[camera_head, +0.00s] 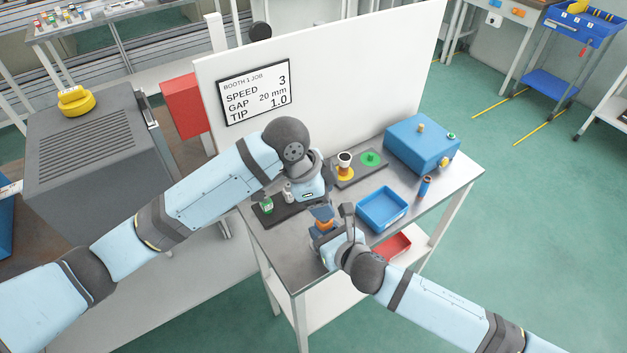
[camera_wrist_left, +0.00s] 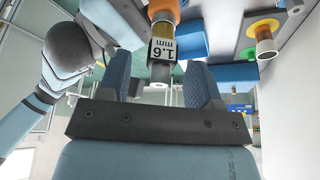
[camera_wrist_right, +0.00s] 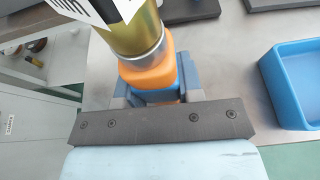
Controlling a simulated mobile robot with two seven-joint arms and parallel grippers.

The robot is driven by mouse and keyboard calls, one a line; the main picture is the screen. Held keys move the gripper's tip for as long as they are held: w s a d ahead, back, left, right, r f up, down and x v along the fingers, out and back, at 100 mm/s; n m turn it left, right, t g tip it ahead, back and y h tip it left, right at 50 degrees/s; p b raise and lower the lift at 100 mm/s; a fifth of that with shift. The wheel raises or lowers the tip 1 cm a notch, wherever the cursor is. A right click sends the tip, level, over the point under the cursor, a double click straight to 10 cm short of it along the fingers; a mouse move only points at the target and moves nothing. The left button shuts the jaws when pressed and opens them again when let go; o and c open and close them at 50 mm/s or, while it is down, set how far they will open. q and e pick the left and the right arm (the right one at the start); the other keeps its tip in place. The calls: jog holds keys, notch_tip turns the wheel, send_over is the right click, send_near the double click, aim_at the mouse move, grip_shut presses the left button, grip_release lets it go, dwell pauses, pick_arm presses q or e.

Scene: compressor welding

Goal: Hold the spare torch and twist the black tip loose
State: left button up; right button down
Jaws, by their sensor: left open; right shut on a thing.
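The spare torch (camera_head: 324,225) stands upright in my right gripper (camera_head: 328,238), near the table's front left. In the right wrist view its orange collar (camera_wrist_right: 147,72) and brass neck (camera_wrist_right: 135,35) rise above the blue handle between the closed fingers (camera_wrist_right: 155,95). The tip (camera_wrist_left: 160,72), dark with a white "1.6 mm" label, shows in the left wrist view below the brass neck. My left gripper (camera_wrist_left: 159,82) is open, with one finger on each side of the tip and visible gaps. In the head view my left gripper (camera_head: 322,208) is above the torch, partly hidden.
On the table (camera_head: 300,262) stand a blue tray (camera_head: 382,225), a blue box (camera_head: 415,147) and a blue-and-orange cylinder (camera_head: 425,187). Dark mats hold small parts, including a green disc (camera_head: 371,158) and a green-labelled piece (camera_head: 267,205). A white panel (camera_head: 370,75) stands behind.

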pick_arm(q)
jog(key=shift+x, duration=1)
grip_shut()
jog(key=n+t, duration=0.1)
jog(key=n, duration=0.3)
jog(key=shift+t, duration=0.3)
jog(key=shift+n+y, duration=0.3)
jog(key=shift+n, duration=0.5)
pick_arm(e)
jog(key=shift+s+a, duration=0.15)
pick_arm(q)
jog(key=shift+d+t, duration=0.1)
jog(key=shift+t, duration=0.2)
jog(key=shift+n, duration=0.7)
pick_arm(e)
jog(key=shift+a, duration=0.1)
pick_arm(q)
grip_release()
pick_arm(e)
jog(key=shift+r, duration=0.1)
